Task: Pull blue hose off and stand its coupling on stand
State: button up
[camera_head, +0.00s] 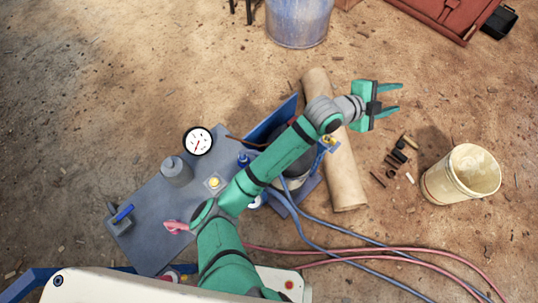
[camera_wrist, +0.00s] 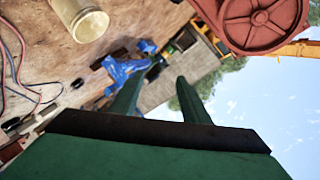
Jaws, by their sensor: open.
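The blue hose (camera_head: 330,222) comes out from beneath my arm near the metal pot and runs down and right over the dirt. Its end and coupling are hidden or too small to make out. A brass and blue fitting (camera_head: 328,142) shows beside my forearm. I cannot tell for sure which thing is the stand; a small grey block with a blue piece (camera_head: 121,216) sits at the left of the grey plate. My gripper (camera_head: 400,98) is open and empty, out to the right over the ground, away from the hose. Its fingers also show in the wrist view (camera_wrist: 164,75).
Red hoses (camera_head: 350,250) run alongside the blue.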

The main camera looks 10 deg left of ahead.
jog(key=a+f+m+g+y, duration=0.3)
jog(key=a+f+y, duration=0.1)
jog(key=a+f, duration=0.6)
jog(key=g+y, duration=0.5)
jog(key=y, duration=0.3)
send_over(242, 155)
jog(key=shift+m, duration=0.4)
notch_tip(242, 155, down, 12)
jog(key=shift+f, duration=0.2)
jog(key=shift+f, duration=0.1)
jog(key=shift+f, duration=4.4)
jog(key=shift+c, duration=0.7)
grip_shut()
jog(key=shift+w, duration=0.1)
